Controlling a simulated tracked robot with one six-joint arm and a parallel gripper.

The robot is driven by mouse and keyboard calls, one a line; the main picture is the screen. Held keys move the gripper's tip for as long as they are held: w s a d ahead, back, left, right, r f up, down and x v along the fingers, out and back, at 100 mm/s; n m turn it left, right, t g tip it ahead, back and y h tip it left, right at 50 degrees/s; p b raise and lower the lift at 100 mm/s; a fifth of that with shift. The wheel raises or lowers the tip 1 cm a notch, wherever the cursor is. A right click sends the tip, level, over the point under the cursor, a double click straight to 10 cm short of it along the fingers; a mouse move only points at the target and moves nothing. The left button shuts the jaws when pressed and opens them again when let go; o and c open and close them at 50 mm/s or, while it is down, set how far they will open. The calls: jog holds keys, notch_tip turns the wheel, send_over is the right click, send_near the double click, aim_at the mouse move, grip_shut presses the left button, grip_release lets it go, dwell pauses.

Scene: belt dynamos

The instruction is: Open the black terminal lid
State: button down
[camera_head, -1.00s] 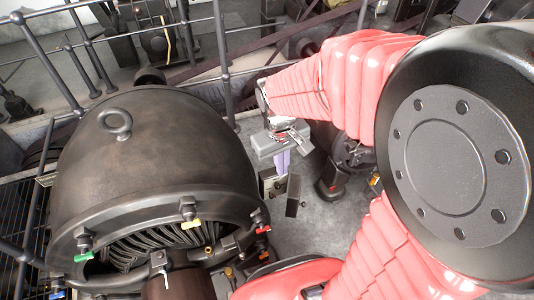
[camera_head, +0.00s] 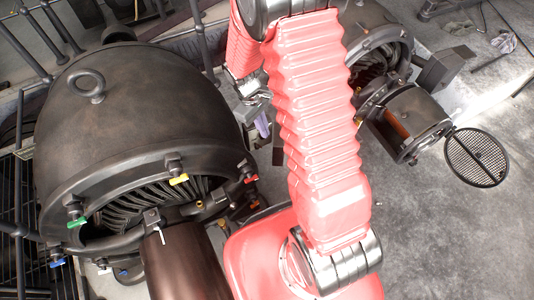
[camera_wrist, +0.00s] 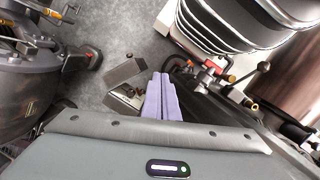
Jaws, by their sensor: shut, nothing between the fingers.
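The black terminal lid (camera_wrist: 125,70) is a dark block tilted away from its small box (camera_wrist: 124,98), whose inside partly shows, so the lid looks open. In the head view the lid (camera_head: 278,150) is a small dark block beyond the big dynamo, and the box is mostly hidden. My gripper (camera_wrist: 159,78) has purple fingers pressed together and empty. They are just right of the lid and box in the wrist view. In the head view my gripper (camera_head: 262,126) is above and left of the lid. I cannot tell whether it touches anything.
A large dark dynamo (camera_head: 140,110) with coloured taps fills the left. A smaller machine (camera_head: 405,120) with a round mesh cover (camera_head: 476,157) stands at the right. Railings (camera_head: 200,40) run behind the dynamo. Open grey floor (camera_head: 440,240) lies at the lower right.

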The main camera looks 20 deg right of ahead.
jog(key=w+f+n, duration=0.3)
jog(key=f, duration=0.6)
jog(key=w+d+f+n, duration=0.1)
jog(key=w+f+n, duration=0.2)
jog(key=f, duration=0.6)
jog(key=shift+d+n+t+h, duration=0.15)
jog(key=shift+n+t+h, duration=0.2)
jog(key=shift+n, duration=0.25)
jog(key=shift+w+f, duration=0.1)
jog(key=x, duration=0.9)
jog(key=shift+f, duration=0.4)
jog(key=shift+d, duration=0.1)
